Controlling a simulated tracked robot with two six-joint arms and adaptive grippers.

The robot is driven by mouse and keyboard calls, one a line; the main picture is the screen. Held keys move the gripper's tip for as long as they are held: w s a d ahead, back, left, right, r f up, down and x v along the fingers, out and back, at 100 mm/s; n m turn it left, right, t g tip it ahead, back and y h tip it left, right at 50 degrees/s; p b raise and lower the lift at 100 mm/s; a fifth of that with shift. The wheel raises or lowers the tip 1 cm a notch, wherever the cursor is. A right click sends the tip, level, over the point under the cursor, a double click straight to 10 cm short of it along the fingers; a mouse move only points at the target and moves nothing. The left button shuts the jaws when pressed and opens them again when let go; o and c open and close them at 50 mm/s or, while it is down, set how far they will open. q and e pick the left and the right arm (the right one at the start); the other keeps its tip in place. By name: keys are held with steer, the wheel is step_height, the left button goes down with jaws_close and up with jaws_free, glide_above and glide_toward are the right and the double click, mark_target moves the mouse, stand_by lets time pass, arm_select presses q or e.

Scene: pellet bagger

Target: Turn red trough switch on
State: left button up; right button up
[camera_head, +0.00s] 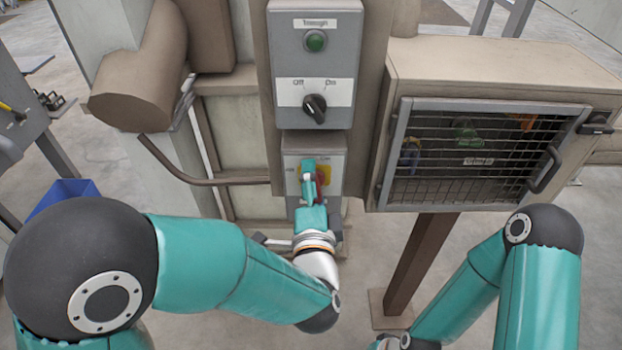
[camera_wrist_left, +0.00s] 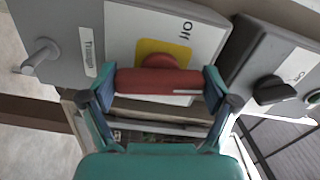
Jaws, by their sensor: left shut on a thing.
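The red trough switch (camera_wrist_left: 160,82) is a red bar handle on a yellow plate (camera_wrist_left: 178,50) on the lower grey switch box. In the left wrist view the bar lies across the picture, with a white mark near its right end. An "Off" label and a "Trough" label show on the box face. My left gripper (camera_wrist_left: 160,86) is shut on the bar, one finger at each end. In the head view my left gripper (camera_head: 309,182) covers much of the switch, and the yellow plate (camera_head: 326,174) shows behind it. My right arm shows at lower right, its gripper out of view.
Above is a grey box (camera_head: 343,60) labelled "Trough" with a green light (camera_head: 316,41) and a black Off/On knob (camera_head: 315,107). A mesh-doored cabinet (camera_head: 480,150) stands at right on a brown post. A brown pipe (camera_head: 205,180) runs at left. A blue bin (camera_head: 62,193) is far left.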

arm_select(q)
steer(key=shift+f+m+p, duration=0.2)
steer(key=shift+m+p, duration=0.15)
steer(key=shift+m, duration=0.75)
steer(key=o, duration=0.9)
steer(key=shift+d, duration=0.1)
steer(key=shift+s, duration=0.1)
steer(key=s, duration=0.7)
steer(key=shift+s, duration=0.15)
